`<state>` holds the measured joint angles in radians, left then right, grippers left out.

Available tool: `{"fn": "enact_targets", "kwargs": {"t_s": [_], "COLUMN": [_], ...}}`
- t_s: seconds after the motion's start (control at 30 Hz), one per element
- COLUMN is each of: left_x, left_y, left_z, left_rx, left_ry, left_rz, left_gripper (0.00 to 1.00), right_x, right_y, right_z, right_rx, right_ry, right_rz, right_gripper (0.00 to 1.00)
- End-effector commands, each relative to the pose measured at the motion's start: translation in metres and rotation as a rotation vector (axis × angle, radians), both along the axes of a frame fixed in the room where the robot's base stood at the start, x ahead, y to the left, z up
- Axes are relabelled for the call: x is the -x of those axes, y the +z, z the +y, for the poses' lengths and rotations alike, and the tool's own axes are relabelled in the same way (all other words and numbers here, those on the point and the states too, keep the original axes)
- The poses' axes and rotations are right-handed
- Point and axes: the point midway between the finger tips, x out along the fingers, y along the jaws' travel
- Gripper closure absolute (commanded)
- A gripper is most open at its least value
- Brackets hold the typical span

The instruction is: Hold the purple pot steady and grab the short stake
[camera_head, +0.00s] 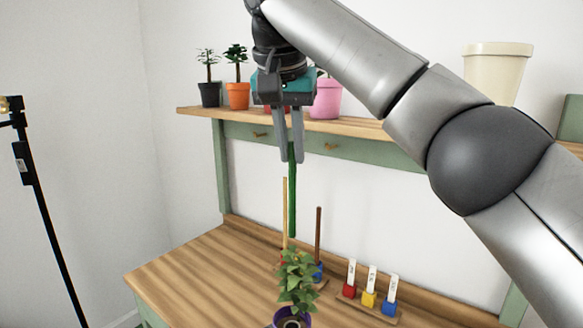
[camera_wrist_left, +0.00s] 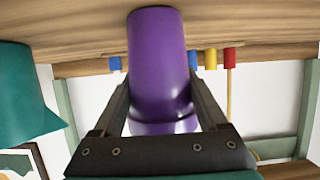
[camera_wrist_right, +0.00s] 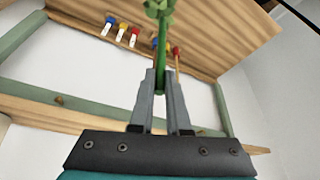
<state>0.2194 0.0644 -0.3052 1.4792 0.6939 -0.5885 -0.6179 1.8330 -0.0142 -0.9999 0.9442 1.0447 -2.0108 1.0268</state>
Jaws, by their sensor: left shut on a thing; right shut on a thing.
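The purple pot (camera_head: 290,317) stands at the bottom of the head view with a leafy green plant (camera_head: 297,278) in it. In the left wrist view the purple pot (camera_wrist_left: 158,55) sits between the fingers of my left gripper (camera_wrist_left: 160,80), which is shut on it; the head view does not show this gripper. My right gripper (camera_head: 291,158) points down above the plant, shut on the upper end of a green stake (camera_head: 292,205). The stake hangs nearly upright, its lower end just above the leaves. It also shows between the fingers in the right wrist view (camera_wrist_right: 162,45).
Behind the plant, a tall yellow stake (camera_head: 285,215) and a shorter brown stake (camera_head: 318,235) stand upright. Red, yellow and blue labelled blocks (camera_head: 369,298) sit to the right. Potted plants and a cream pot (camera_head: 496,72) stand on the shelf (camera_head: 208,111). The table's left side (camera_head: 190,275) is clear.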

Motion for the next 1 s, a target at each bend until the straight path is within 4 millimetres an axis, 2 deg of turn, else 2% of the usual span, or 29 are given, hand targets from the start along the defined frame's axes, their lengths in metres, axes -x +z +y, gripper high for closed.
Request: {"fn": "enact_targets", "kwargs": {"t_s": [0.37,0.4,0.57,0.6,1.0], "left_x": [-0.0004,-0.0004,-0.0003,-0.0003,0.0058], "left_y": [0.0006,0.0006,0.0006,0.0006,0.0028], "left_z": [0.0001,0.0001,0.0,0.0,0.0047], "left_rx": [0.0,0.0,0.0,0.0,-0.001], "left_ry": [0.001,0.001,0.001,0.001,0.0], "left_rz": [-0.001,-0.001,-0.001,-0.001,-0.001], "left_gripper": [0.99,0.21,0.03,0.0,0.0], "right_x": [0.0,0.0,0.0,-0.0001,-0.0001], "right_y": [0.0037,0.0037,0.0036,0.0035,0.0034], "right_z": [0.0001,0.0,0.0,0.0,-0.0002], "right_rx": [0.0,0.0,0.0,0.0,0.0], "right_ry": [0.0,0.0,-0.001,-0.001,-0.001], "right_rz": [0.0,0.0,0.0,0.0,0.0], "right_gripper": [1.0,1.0,1.0,1.0,1.0]}}
